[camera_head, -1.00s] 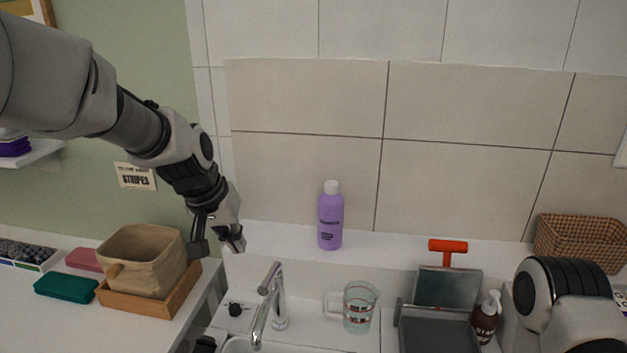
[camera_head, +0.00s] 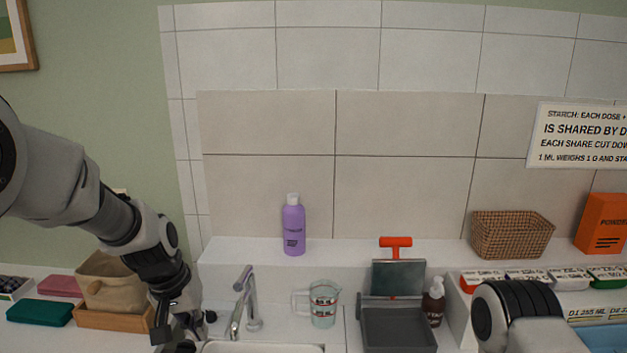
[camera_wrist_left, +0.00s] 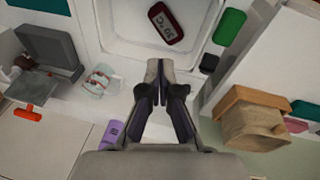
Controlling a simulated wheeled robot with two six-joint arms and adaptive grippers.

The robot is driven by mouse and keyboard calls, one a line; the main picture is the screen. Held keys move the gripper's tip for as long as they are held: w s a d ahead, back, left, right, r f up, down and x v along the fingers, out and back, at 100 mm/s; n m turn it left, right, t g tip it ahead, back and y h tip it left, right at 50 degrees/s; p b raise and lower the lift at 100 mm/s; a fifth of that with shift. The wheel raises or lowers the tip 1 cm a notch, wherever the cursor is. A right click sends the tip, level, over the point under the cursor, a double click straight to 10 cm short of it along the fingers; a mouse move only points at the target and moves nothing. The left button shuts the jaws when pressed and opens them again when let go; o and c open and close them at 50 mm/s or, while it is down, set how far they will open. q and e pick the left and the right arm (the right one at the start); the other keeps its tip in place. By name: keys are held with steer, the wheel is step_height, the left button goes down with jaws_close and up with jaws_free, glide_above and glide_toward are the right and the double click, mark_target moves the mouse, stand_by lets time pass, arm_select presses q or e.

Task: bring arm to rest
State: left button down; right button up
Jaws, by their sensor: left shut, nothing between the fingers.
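My left arm (camera_head: 105,215) comes in from the left, bent downward. Its left gripper (camera_head: 172,328) hangs low in the head view, left of the faucet and in front of the wooden tray's right end. In the left wrist view the left gripper (camera_wrist_left: 166,80) points toward the sink (camera_wrist_left: 150,45), its fingers together with nothing between them. Part of my right arm (camera_head: 515,315) shows at the lower right; its gripper is out of view.
A purple bottle (camera_head: 293,225) stands on the back ledge. A beige fabric basket (camera_head: 108,283) sits in a wooden tray (camera_head: 110,318).

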arm_select(q)
steer(key=s+a+f+g+b, duration=0.1)
steer(key=s+f+g, duration=0.1)
steer(key=s+f, duration=0.55)
steer(key=s+f+g+b, duration=0.15)
steer(key=s+f, duration=0.25)
steer(key=f, duration=0.6)
steer(key=s+a+f+g, duration=0.1)
steer(key=s+f+g, duration=0.1)
steer(key=s+f, duration=0.55)
steer(key=s+a+f+y+b, duration=0.2)
steer(key=s+a+f, duration=0.1)
steer(key=s+f, duration=1.1)
steer(key=w+t, duration=0.1)
steer(key=r+t, duration=0.1)
steer(key=w+r+t, duration=0.1)
steer(key=t, duration=0.1)
steer(key=shift+w+d+r+m, duration=0.15)
steer(key=shift+w+d+m, duration=0.15)
steer(key=shift+d+m, duration=0.1)
